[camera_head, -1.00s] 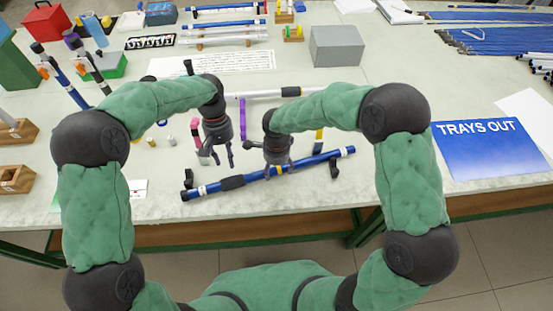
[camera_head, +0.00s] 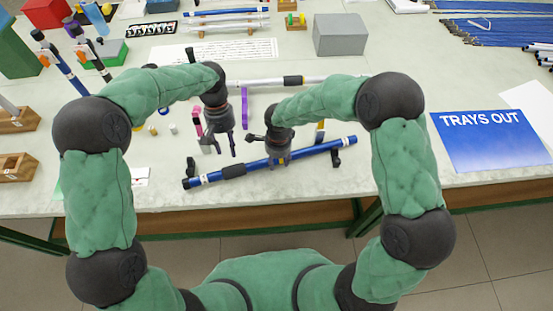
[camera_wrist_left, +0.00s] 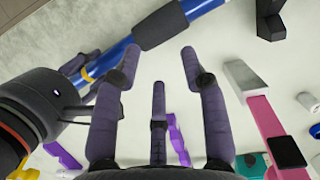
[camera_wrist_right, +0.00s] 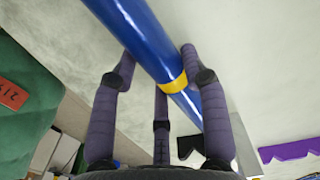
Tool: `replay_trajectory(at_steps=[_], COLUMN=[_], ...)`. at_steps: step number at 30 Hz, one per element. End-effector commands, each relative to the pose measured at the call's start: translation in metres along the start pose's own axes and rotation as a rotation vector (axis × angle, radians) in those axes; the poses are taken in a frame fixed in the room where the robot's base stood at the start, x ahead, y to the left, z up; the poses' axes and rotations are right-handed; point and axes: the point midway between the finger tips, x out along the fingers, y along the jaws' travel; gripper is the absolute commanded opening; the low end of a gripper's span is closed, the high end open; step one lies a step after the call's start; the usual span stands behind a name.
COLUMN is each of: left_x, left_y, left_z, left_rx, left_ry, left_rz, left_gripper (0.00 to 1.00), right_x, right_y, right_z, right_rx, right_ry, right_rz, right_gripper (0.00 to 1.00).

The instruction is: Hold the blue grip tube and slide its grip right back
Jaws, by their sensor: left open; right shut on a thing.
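The blue grip tube (camera_head: 312,151) lies across two small black supports near the table's front edge, tilted up to the right in the head view. Its black grip (camera_head: 233,171) sits left of the middle. My right gripper (camera_head: 278,160) is shut on the tube near a yellow band (camera_wrist_right: 175,85), right of the grip. My left gripper (camera_head: 225,150) is open and empty, above and behind the grip. In the left wrist view the grip (camera_wrist_left: 160,26) shows just beyond the open fingers (camera_wrist_left: 158,75), apart from them.
A pink tool (camera_wrist_left: 265,125) and purple parts (camera_head: 244,109) lie close behind my grippers. A white tube (camera_head: 262,83) lies further back.

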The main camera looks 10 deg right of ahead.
Motion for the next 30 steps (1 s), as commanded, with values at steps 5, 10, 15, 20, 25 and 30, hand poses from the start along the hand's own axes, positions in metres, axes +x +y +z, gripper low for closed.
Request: replay_trajectory(at_steps=[5,10,15,20,25,30], left_x=[0.000,-0.001,-0.003,-0.004,-0.003,-0.003], left_y=[0.000,-0.002,-0.005,-0.006,-0.005,-0.004], left_z=[0.000,0.006,0.019,0.033,0.049,0.060], left_rx=[0.009,0.141,0.453,0.800,1.135,1.362], left_ry=[0.003,0.043,0.128,0.208,0.272,0.308], left_rz=[-0.001,-0.021,-0.076,-0.152,-0.235,-0.298], left_gripper=[0.85,0.85,0.85,0.85,0.85,0.85], right_x=[0.000,0.000,0.000,0.000,0.000,0.000], right_y=[0.000,0.000,0.000,0.000,0.000,0.001], right_z=[0.000,0.000,0.000,0.000,0.000,0.000], right_rx=[0.000,0.000,0.000,0.000,0.000,0.000], right_ry=[0.000,0.000,0.000,0.000,0.000,0.000], right_rz=[0.000,0.000,0.001,0.001,0.001,0.001], right_gripper=[0.10,0.10,0.10,0.10,0.10,0.10])
